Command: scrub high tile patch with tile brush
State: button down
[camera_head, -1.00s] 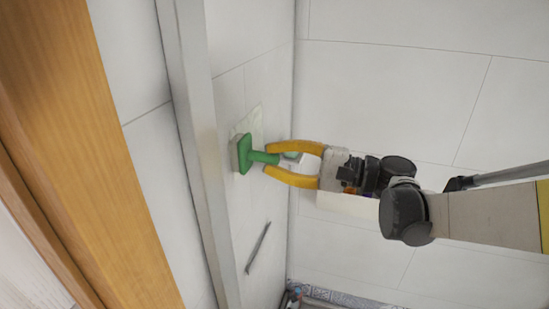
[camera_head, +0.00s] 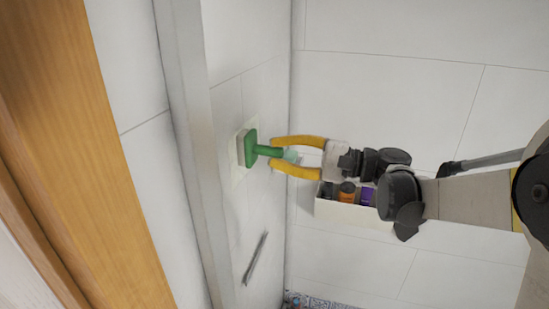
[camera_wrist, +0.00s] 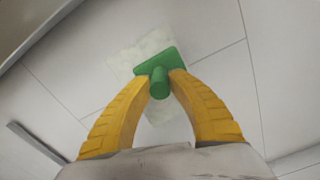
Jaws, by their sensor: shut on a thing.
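The tile brush (camera_head: 249,148) has a green head and a green handle. My gripper (camera_head: 277,156), with yellow fingers, is shut on the brush handle. The brush head faces the tiled wall and lies over the pale tile patch (camera_head: 236,172); I cannot tell for sure whether it touches. In the wrist view the brush (camera_wrist: 160,72) sits between my fingertips (camera_wrist: 160,88). The off-white, stained patch (camera_wrist: 150,45) shows above and below the green head, which hides its middle.
A grey metal bar (camera_head: 255,258) is on the same wall below the patch. A metal frame edge (camera_head: 190,140) and a wooden post (camera_head: 95,150) stand at the left. A white shelf box (camera_head: 345,210) with several bottles is on the wall behind my arm.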

jog(key=w+d+b, duration=0.1)
jog(key=w+d, duration=0.3)
jog(key=w, duration=0.7)
jog(key=shift+w, duration=0.3)
dwell(0.5)
jog(key=shift+d, duration=0.15)
jog(key=shift+b+v, duration=0.45)
jog(key=shift+v, duration=2.45)
jog(key=shift+s, duration=0.1)
jog(key=shift+v, duration=1.45)
jog(key=shift+f, duration=0.1)
